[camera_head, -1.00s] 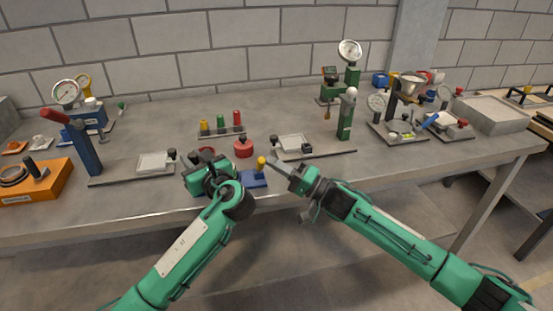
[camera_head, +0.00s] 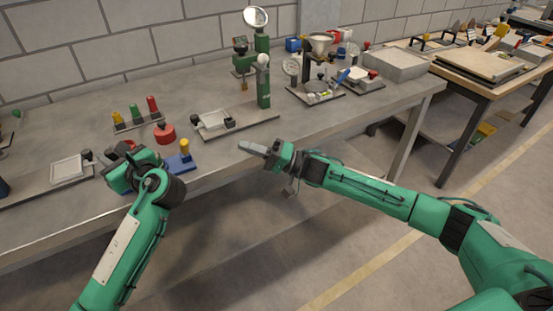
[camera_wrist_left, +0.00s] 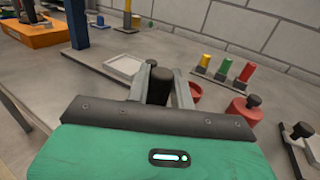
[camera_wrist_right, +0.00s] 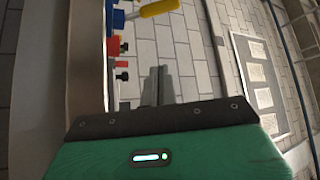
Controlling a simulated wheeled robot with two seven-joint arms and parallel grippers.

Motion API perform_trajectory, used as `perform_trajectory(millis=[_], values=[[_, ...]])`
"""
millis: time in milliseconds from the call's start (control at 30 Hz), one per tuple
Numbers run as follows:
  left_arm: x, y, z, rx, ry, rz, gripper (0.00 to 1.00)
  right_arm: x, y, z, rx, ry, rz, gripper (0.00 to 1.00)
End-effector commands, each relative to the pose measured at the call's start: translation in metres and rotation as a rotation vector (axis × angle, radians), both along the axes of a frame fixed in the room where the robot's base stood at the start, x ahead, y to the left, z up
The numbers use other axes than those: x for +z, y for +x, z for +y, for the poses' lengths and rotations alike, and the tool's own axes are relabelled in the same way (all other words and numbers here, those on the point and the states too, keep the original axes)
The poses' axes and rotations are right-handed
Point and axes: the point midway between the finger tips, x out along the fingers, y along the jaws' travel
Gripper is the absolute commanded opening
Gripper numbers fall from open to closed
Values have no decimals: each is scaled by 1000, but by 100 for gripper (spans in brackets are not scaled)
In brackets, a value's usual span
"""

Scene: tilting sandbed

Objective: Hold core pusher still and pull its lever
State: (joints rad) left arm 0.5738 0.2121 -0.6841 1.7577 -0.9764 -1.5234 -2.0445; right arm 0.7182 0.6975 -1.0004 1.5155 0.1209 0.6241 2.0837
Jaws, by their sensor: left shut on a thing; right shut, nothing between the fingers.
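No label marks the core pusher. A small blue fixture with a yellow-topped lever (camera_head: 183,155) stands near the table's front edge, and its yellow handle also shows in the right wrist view (camera_wrist_right: 160,8). My left gripper (camera_head: 125,160) is just left of it, shut on a black knob (camera_wrist_left: 160,86). A red part (camera_wrist_left: 195,92) shows behind the left fingers; I cannot tell whether it joins the knob. My right gripper (camera_head: 250,147) is shut and empty, right of the blue fixture and apart from it, by the front edge.
A red round pot with black knob (camera_head: 164,134) stands behind the blue fixture. Yellow, green and red pegs (camera_head: 135,115) stand farther back. A green post on a plate (camera_head: 264,85) is at the back right. The table (camera_head: 300,125) has free room near the right gripper.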

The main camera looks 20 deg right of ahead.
Motion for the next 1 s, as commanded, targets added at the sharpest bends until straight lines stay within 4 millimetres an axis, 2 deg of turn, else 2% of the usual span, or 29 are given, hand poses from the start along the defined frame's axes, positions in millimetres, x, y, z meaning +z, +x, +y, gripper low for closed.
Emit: perform_trajectory(millis=[33,200,400,800,833,933,1000], values=[[0,0,1,1,1,1,0,-6,-5,-12,-2,-2,3,0],[0,0,1,2,1,1,0,-20,-19,-45,-2,-1,1,0],[0,0,1,2,1,0,0,-31,-29,-70,-1,0,1,0],[0,0,1,3,1,0,0,-35,-33,-78,-1,1,0,0],[0,0,1,3,1,0,25,-35,-33,-78,-1,1,0,0],[0,0,1,2,1,0,45,-35,-33,-78,-1,1,0,0],[0,0,1,2,1,0,48,-35,-33,-77,-1,1,-1,0]])
